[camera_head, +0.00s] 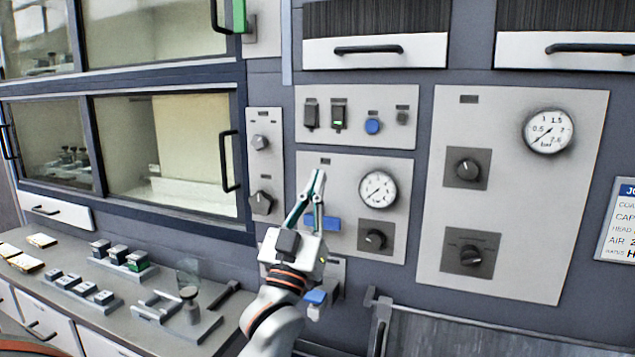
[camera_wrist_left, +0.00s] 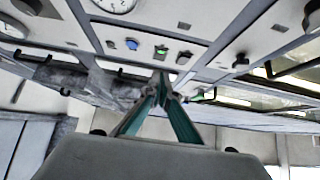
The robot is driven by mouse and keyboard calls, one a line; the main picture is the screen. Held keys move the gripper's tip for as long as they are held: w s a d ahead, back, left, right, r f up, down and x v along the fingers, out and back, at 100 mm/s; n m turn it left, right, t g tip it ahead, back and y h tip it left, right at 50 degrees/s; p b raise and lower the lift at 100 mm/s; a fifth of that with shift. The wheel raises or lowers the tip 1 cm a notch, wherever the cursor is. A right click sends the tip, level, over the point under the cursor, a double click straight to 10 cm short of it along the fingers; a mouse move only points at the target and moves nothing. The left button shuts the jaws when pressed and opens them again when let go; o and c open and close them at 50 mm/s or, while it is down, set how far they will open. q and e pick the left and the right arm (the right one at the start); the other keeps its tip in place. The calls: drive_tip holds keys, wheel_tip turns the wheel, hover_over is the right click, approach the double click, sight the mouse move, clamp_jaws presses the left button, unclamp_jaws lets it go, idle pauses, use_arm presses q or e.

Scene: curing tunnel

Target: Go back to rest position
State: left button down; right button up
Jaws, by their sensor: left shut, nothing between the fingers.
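My left gripper (camera_head: 318,174) is raised in front of the middle control panel (camera_head: 340,168), its fingers pointing up. The fingers are together at the tips with nothing between them. The gripper also shows in the left wrist view (camera_wrist_left: 161,78), its green-edged fingers meeting at the tips. In the head view it overlaps a blue part (camera_head: 331,223) on the panel, left of a round gauge (camera_head: 378,189). I cannot tell whether the gripper touches the panel. My right gripper is in neither view.
A bench (camera_head: 110,290) at lower left carries small blocks, a clear vessel (camera_head: 189,272) and golden pieces (camera_head: 41,240). Glass-fronted cabinets (camera_head: 165,150) with black handles stand above it. A larger panel (camera_head: 520,230) with knobs and a gauge (camera_head: 548,131) is to the right.

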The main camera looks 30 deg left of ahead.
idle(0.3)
use_arm(q)
drive_tip(key=w+d+f+m+g+h, duration=0.1)
drive_tip(key=d+f+m+g+h, duration=0.2)
drive_tip(key=f, duration=1.2)
drive_tip(key=w+d+f+m+g+h, duration=0.1)
drive_tip(key=d+f+m+g+h, duration=0.25)
drive_tip(key=f, duration=1.25)
drive_tip(key=s+d+f+g, duration=0.3)
drive_tip(key=s+f, duration=0.4)
drive_tip(key=f, duration=0.3)
drive_tip(key=s+d+f+g+h, duration=0.1)
drive_tip(key=s+d+f+g, duration=0.1)
drive_tip(key=s+f, duration=0.5)
drive_tip(key=s+d+f+g+h, duration=0.1)
drive_tip(key=s+d+f+g, duration=0.2)
drive_tip(key=s+f, duration=0.5)
wheel_tip(320, 180, down, 6)
drive_tip(key=shift+d+f+g, duration=0.2)
drive_tip(key=shift+d+g, duration=0.15)
drive_tip(key=shift+d, duration=0.35)
drive_tip(key=shift+m, duration=0.25)
